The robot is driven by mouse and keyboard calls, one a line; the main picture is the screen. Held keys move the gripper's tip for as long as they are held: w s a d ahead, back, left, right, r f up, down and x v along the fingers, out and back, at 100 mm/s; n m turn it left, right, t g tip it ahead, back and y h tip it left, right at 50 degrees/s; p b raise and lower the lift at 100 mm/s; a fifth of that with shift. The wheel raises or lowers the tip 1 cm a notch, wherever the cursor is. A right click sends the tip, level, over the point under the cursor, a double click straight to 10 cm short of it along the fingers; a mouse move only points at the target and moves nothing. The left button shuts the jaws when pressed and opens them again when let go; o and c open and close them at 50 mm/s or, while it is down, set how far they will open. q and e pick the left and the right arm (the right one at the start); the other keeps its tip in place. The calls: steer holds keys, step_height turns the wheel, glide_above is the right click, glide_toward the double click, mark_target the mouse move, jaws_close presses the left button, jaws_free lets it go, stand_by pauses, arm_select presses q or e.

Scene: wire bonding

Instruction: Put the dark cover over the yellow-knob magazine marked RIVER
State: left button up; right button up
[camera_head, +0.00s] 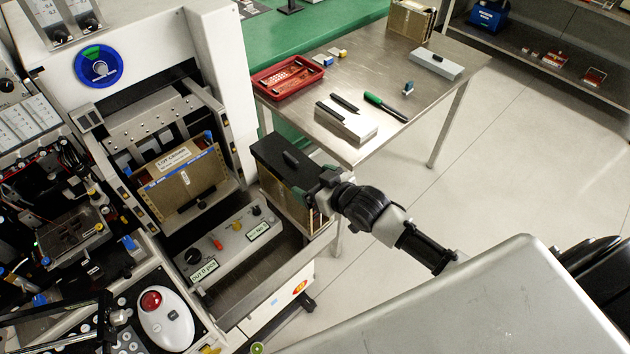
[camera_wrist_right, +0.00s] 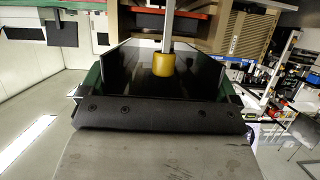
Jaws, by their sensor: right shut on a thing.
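The dark cover (camera_head: 276,151), a flat black piece with a raised black handle, is on top of a brass-coloured magazine (camera_head: 284,200) beside the machine. I cannot tell whether it is fully seated. My right gripper (camera_head: 326,181) is shut on the cover at its right end. In the right wrist view, a yellow knob (camera_wrist_right: 163,64) on a metal rod shows just beyond the dark surfaces between the fingers. The RIVER marking is not legible. Another brass magazine (camera_head: 203,176), with a white label and blue edging, stands in the machine. My left gripper is not in view.
A control panel (camera_head: 225,262) with knobs lies left of the covered magazine. Open floor lies to the right.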

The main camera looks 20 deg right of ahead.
steer(key=shift+f+b, duration=0.4)
steer(key=shift+f, duration=0.3)
stand_by(0.6)
steer(key=o, duration=0.6)
steer(key=shift+s, duration=0.1)
steer(key=shift+b+v, duration=0.9)
steer(key=shift+v, duration=4.5)
